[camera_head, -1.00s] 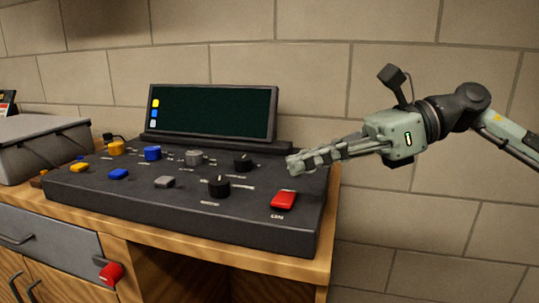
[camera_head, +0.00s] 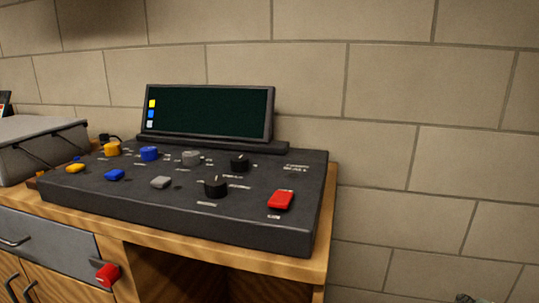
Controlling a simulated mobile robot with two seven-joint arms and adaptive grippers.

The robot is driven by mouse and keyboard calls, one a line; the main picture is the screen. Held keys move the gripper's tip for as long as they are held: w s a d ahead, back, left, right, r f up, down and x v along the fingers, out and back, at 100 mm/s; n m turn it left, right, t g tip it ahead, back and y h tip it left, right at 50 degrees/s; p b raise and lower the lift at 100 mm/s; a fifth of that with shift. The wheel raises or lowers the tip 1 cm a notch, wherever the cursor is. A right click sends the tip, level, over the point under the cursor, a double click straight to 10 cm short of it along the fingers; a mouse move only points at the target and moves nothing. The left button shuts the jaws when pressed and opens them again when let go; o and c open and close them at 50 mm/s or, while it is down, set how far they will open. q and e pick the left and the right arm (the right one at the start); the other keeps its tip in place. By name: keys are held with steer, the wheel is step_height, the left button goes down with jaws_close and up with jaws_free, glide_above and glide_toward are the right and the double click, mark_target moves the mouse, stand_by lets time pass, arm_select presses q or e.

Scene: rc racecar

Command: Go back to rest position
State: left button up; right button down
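A black control console (camera_head: 120,208) stands on the wooden bench. A dark screen (camera_head: 207,112) rises at its back edge, with small yellow, blue and white marks at its left side. A red switch (camera_head: 281,200) sits at the front right of the console. Black knobs (camera_head: 216,186) and yellow, blue (camera_head: 149,153) and grey (camera_head: 191,157) controls are spread across the top. A small greenish-grey part of my arm (camera_head: 466,298) shows at the bottom right edge. Its fingers cannot be made out. My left gripper is out of view.
The wooden bench top (camera_head: 290,266) runs along the front of the console. A grey case (camera_head: 38,138) stands at the left. A red object (camera_head: 107,274) is at the drawer front (camera_head: 45,240). The space right of the bench is clear before the block wall (camera_head: 430,160).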

steer(key=s+d+f+m+g+h, duration=0.2)
steer(key=s+d+f+g, duration=0.15)
steer(key=s, duration=0.45)
steer(key=s+d+f+m+g+h, duration=0.1)
steer(key=s+d+f+m+g, duration=0.15)
steer(key=s+d+f, duration=0.4)
steer(key=s+a+f+m+y, duration=0.1)
steer(key=a+f, duration=0.3)
steer(key=a, duration=0.5)
steer(key=s+a+f+m+g+y, duration=0.1)
steer(key=s+a+f+m+y, duration=0.1)
steer(key=a, duration=0.8)
steer(key=s+a+f+m+g+y, duration=0.1)
steer(key=s+a+f, duration=0.4)
steer(key=a, duration=0.5)
steer(key=shift+s+f+m+y, duration=0.25)
steer(key=shift+f+m+y, duration=0.35)
steer(key=shift+y, duration=0.5)
